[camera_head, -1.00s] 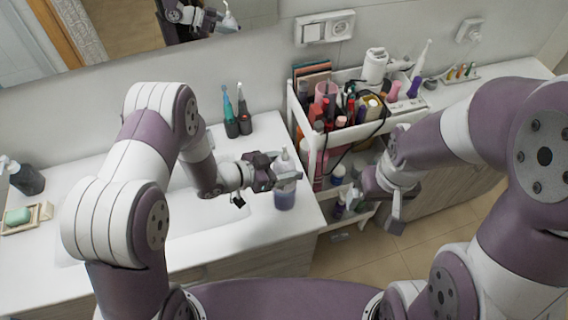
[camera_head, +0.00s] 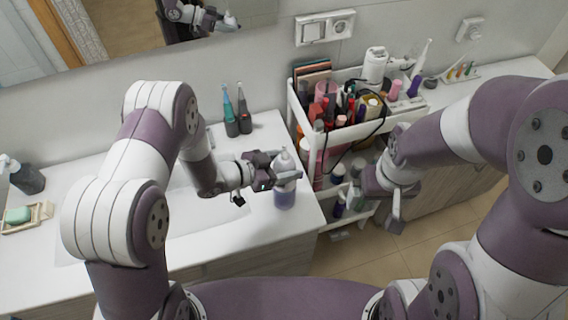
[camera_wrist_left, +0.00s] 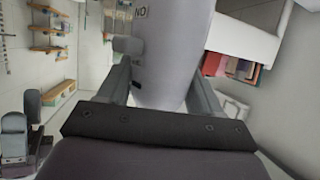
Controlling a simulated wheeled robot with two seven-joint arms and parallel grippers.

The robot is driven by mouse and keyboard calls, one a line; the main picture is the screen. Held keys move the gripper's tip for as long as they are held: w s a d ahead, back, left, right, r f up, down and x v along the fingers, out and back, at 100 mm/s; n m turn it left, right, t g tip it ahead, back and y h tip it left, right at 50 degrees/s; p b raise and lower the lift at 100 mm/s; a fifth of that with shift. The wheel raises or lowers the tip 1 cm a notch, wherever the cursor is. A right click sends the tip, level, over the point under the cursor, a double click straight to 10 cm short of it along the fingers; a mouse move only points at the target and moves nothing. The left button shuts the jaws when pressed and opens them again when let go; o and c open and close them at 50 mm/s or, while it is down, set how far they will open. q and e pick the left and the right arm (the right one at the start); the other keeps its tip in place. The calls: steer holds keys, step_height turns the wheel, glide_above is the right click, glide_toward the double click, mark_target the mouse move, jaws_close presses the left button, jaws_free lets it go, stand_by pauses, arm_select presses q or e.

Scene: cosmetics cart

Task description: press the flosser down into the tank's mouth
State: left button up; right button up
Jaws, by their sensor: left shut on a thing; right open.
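The flosser (camera_head: 284,160) is a pale, upright body in my left gripper (camera_head: 287,178) at the right end of the counter. In the left wrist view the flosser (camera_wrist_left: 170,50) fills the space between the two fingers. The translucent purple tank (camera_head: 285,198) stands on the counter directly below the jaws. The fingers hide the joint between flosser and tank, so I cannot tell how far the flosser sits in the mouth. My right gripper (camera_head: 392,205) is open and empty, in front of the cart and away from the tank.
The white cart (camera_head: 311,150) with bottles and a looping black cable stands right of the counter. A soap dish (camera_head: 40,214) and dark dispenser (camera_head: 27,180) are far left. The counter's front edge is close to the tank.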

arm_select(q)
steer(key=shift+f+b, duration=1.1)
steer(key=shift+f, duration=0.2)
steer(key=o, duration=1.2)
steer(key=shift+r, duration=0.1)
steer(key=shift+a, duration=0.1)
steer(key=b+v, duration=0.2)
steer(key=v, duration=1)
steer(key=shift+a+b, duration=0.15)
steer(key=shift+b, duration=0.25)
steer(key=shift+s+r, duration=0.1)
